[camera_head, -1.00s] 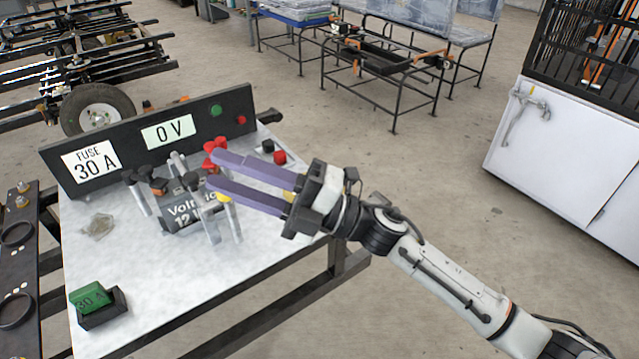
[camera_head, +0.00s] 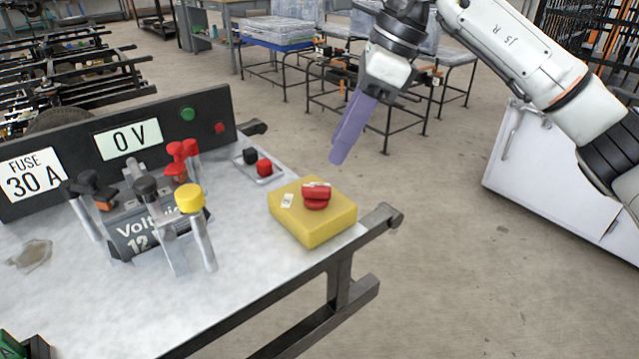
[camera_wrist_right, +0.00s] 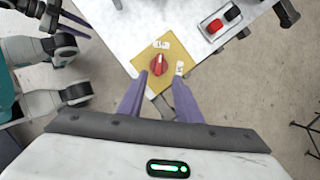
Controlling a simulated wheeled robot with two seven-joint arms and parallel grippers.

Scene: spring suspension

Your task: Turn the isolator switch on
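The isolator switch is a yellow box (camera_head: 313,232) with a red rotary knob (camera_head: 316,198), at the table's right corner. Two small white labels sit on its top. In the right wrist view the red knob (camera_wrist_right: 159,64) lies just beyond the fingertips, its handle roughly upright in the picture. My right gripper (camera_head: 340,155) is above and to the right of the box in the head view, apart from it. Its purple fingers (camera_wrist_right: 157,86) are spread and empty. My left gripper is outside the head view; purple finger-like parts (camera_wrist_right: 72,22) show at the right wrist view's upper left.
A 12 V battery (camera_head: 150,230) with upright clamps, one yellow-topped (camera_head: 190,200), stands left of the box. Red and black terminals (camera_head: 264,167) sit behind it. A panel (camera_head: 130,140) reads 30 A and 0 V.

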